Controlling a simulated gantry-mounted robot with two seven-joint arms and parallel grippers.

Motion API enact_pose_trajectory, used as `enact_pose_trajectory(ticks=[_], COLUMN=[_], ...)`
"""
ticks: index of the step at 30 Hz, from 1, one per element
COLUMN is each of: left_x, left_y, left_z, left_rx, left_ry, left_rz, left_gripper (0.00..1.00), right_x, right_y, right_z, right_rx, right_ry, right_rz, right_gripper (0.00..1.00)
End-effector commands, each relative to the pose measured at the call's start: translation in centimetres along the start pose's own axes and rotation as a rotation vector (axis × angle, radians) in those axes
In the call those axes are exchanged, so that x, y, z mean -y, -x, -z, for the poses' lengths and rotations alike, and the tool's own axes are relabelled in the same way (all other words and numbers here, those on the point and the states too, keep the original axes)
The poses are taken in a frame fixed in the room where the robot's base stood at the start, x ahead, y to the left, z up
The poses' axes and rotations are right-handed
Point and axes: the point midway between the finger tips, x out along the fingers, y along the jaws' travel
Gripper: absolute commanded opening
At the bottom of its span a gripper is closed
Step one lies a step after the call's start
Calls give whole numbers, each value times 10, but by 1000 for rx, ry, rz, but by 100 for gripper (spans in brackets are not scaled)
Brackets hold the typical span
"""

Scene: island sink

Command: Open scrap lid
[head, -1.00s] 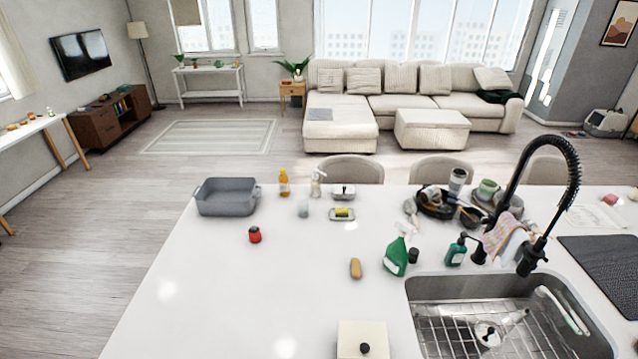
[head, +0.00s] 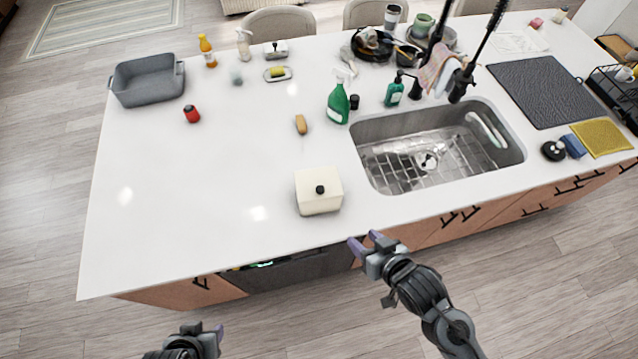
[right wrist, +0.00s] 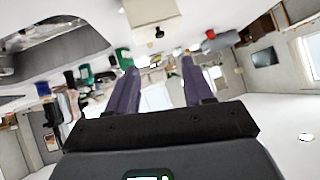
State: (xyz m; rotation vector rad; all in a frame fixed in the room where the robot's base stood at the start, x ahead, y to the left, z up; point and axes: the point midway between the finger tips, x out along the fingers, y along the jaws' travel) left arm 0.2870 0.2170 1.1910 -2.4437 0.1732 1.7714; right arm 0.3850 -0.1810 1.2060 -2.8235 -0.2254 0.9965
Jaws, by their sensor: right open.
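The scrap bin is a cream square box (head: 318,197) near the front edge of the white island. Its lid (head: 319,181) is on, with a round black knob (head: 320,189) on it. In the right wrist view the box (right wrist: 150,12) shows at the top, with the knob (right wrist: 159,32) below it. My right gripper (head: 363,241) is open and empty, in front of the counter edge, below and right of the box. Its two purple fingers (right wrist: 158,85) stand apart in the wrist view. My left gripper (head: 213,336) is partly in view at the bottom edge; its jaws are unclear.
The sink (head: 435,150) lies right of the box. The counter left of the box is clear.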

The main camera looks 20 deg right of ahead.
Motion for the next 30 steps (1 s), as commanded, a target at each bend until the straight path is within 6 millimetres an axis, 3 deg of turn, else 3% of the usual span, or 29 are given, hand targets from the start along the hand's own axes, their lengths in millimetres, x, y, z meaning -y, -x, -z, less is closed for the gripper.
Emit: enact_pose_trajectory(ticks=[1,9,13,18,24,30], left_x=[0,-1,-1,-3,-5,-7], left_y=[-20,-113,-155,-199,-228,-235], left_z=[-7,-38,-52,-66,-75,-76], left_rx=[0,8,10,9,7,4], left_ry=[-2,-10,-13,-11,-7,1], left_rz=[1,8,10,9,5,-1], left_gripper=[43,43,43,43,43,43], right_x=[0,4,-12,-43,-63,-63], right_y=[-24,-110,-142,-179,-197,-202], right_z=[-6,-17,-26,-32,-19,-8], right_rx=[-76,-442,-516,-540,-570,-594], right_ry=[5,67,140,258,345,365], right_rz=[47,407,519,537,514,510], right_gripper=[51,51,51,51,51,51])
